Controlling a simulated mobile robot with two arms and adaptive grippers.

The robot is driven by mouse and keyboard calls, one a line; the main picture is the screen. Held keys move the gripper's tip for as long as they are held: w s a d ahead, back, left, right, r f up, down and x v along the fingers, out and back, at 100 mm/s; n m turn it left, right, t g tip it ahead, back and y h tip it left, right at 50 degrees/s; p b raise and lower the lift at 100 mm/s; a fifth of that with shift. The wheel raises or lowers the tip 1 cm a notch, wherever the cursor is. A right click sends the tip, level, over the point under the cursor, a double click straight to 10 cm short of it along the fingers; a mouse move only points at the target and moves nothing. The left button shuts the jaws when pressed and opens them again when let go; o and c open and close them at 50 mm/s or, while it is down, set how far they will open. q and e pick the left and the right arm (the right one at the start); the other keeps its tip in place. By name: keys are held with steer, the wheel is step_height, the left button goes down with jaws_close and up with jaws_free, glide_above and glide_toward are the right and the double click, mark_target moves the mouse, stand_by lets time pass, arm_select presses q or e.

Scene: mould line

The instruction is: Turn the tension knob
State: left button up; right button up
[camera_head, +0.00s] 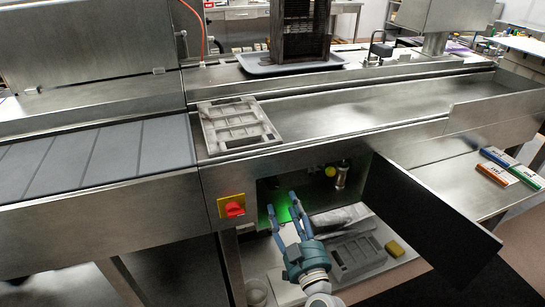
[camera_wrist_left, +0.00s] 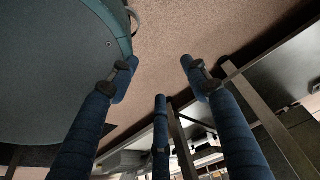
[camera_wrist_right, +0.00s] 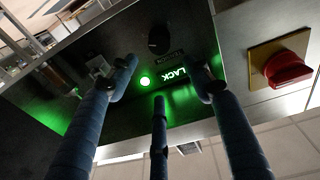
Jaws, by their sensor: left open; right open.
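The tension knob is a dark round knob (camera_wrist_right: 158,40) on the dark panel in the right wrist view, above a small label. A lit green lamp (camera_wrist_right: 145,81) and a glowing sign reading "LACK", partly covered by a finger, are below it. My right gripper (camera_wrist_right: 160,76) is open and empty, its blue fingers spread before the panel, apart from the knob. In the head view the right gripper (camera_head: 284,207) reaches into the open compartment, where I cannot make out the knob. My left gripper (camera_wrist_left: 158,72) is open and empty over bare floor, outside the head view.
A red switch on a yellow plate (camera_head: 232,207) is left of the compartment; it also shows in the right wrist view (camera_wrist_right: 286,69). The open door (camera_head: 425,215) sticks out to the right. A grey mould (camera_head: 238,127) lies on the line above.

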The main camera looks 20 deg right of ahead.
mark_target(274, 186)
steer(key=shift+g, duration=0.6)
steer(key=w, duration=0.3)
steer(key=w+p, duration=0.1)
steer(key=w, duration=0.7)
steer(key=shift+w+a+f, duration=0.15)
steer(key=shift+a+f, duration=0.1)
steer(key=shift+f, duration=0.05)
arm_select(q)
steer(key=s+a+g, duration=0.2)
steer(key=s+g, duration=0.1)
steer(key=s, duration=0.8)
steer(key=shift+a+y, duration=0.4)
arm_select(e)
steer(key=c, duration=1.2)
